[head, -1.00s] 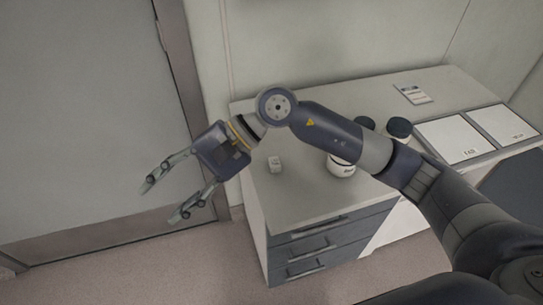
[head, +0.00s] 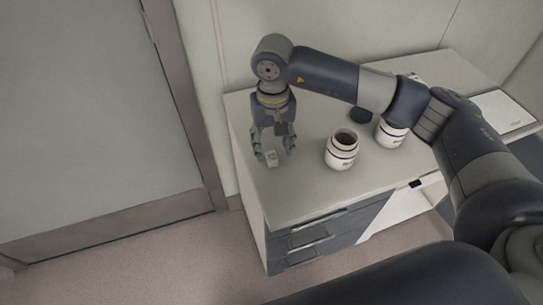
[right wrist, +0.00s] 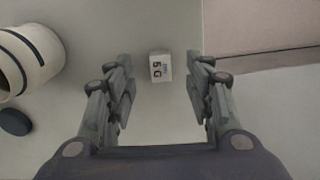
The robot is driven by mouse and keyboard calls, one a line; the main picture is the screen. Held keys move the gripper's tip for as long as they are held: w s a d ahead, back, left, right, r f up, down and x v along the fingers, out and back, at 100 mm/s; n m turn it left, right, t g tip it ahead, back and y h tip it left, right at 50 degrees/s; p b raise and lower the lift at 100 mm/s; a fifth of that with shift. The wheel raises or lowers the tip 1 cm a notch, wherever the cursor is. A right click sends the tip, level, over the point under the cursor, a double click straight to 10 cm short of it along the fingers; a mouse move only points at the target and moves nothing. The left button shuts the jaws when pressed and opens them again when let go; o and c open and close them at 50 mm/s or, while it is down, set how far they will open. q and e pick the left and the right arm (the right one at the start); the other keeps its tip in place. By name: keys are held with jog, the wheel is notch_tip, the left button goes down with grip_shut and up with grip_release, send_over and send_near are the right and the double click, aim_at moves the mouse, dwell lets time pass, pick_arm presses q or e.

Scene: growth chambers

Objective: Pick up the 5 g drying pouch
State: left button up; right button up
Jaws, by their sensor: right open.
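The 5 g drying pouch (head: 272,158) is a small white block-like packet on the counter near its left end. In the right wrist view the pouch (right wrist: 160,67) shows a "5 G" label and lies between the finger lines, a little ahead of the palm. My right gripper (head: 274,154) points down over it, open, with a finger on either side. In the right wrist view both fingers (right wrist: 163,72) stand clear of the pouch, with a gap on each side. My left gripper is not in view.
An open white jar (head: 341,151) stands right of the gripper, with a dark lid (head: 361,115) behind it. Another white jar (head: 390,134) stands farther right, partly behind my arm. The grey counter (head: 305,195) has bare room in front, above drawers (head: 305,237).

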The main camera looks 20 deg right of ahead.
aim_at(272, 159)
notch_tip(272, 159, down, 4)
jog(key=shift+f+p, duration=0.15)
jog(key=shift+p, duration=0.75)
jog(key=shift+w+f, duration=0.1)
jog(key=shift+f, duration=0.4)
jog(key=c, duration=0.8)
